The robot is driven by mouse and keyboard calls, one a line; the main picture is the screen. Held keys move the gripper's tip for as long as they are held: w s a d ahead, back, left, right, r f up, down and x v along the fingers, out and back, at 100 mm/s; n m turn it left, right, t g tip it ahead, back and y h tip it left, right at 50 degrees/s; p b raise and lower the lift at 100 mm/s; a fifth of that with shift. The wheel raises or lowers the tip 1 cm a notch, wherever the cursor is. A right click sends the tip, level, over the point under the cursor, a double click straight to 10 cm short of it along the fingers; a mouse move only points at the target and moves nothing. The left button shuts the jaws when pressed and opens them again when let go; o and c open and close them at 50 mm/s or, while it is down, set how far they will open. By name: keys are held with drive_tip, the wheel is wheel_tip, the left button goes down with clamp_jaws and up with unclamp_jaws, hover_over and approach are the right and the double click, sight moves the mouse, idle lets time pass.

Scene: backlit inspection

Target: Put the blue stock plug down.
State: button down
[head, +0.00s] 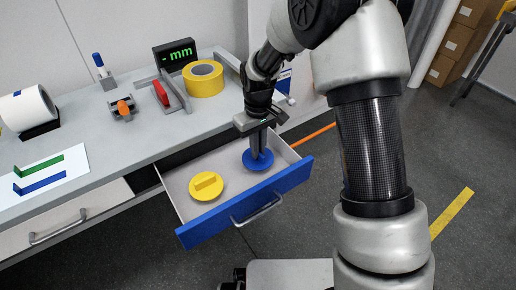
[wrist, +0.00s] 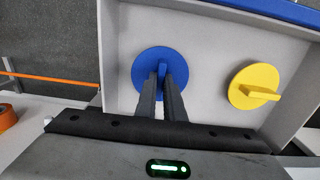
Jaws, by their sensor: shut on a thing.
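The blue stock plug (head: 258,161) is a round disc with an upright grip bar. It is in the right part of the open drawer (head: 222,214). My gripper (head: 258,150) points down into the drawer and is shut on the plug's bar. In the wrist view the two fingers (wrist: 162,85) close around the bar, and the blue disc (wrist: 145,70) shows around them. The disc is at or very near the drawer floor; I cannot tell whether it touches. The fingers hide part of the disc.
A yellow plug (head: 206,185) lies in the drawer to the left, apart from the blue one; bare floor lies between them. The drawer's walls surround both. The bench (head: 135,135) above holds a yellow tape roll (head: 203,80), a display (head: 175,54) and a red-handled tool (head: 161,94).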

drive_tip(key=c, duration=1.9)
unclamp_jaws()
drive_tip(key=shift+f, duration=0.1)
drive_tip(key=shift+o, duration=0.2)
drive_tip(key=s+d+r+m+t+p, duration=0.1)
drive_tip(key=s+d+r+p, duration=0.1)
drive_tip(key=r, duration=0.8)
drive_tip(key=s+d+r+p, duration=0.1)
drive_tip(key=d+r, duration=0.1)
drive_tip(key=r, duration=0.8)
drive_tip(key=s+d+r+m+t, duration=0.2)
drive_tip(key=s+d+r+m, duration=0.1)
drive_tip(key=s, duration=0.7)
drive_tip(key=s+d+r+m+t, duration=0.2)
drive_tip(key=s+d+r, duration=0.4)
drive_tip(key=s, duration=0.4)
drive_tip(key=shift+d+m+t, duration=0.3)
drive_tip(key=shift+d+m, duration=0.1)
drive_tip(key=shift+d, duration=0.15)
drive_tip(key=shift+s, duration=0.1)
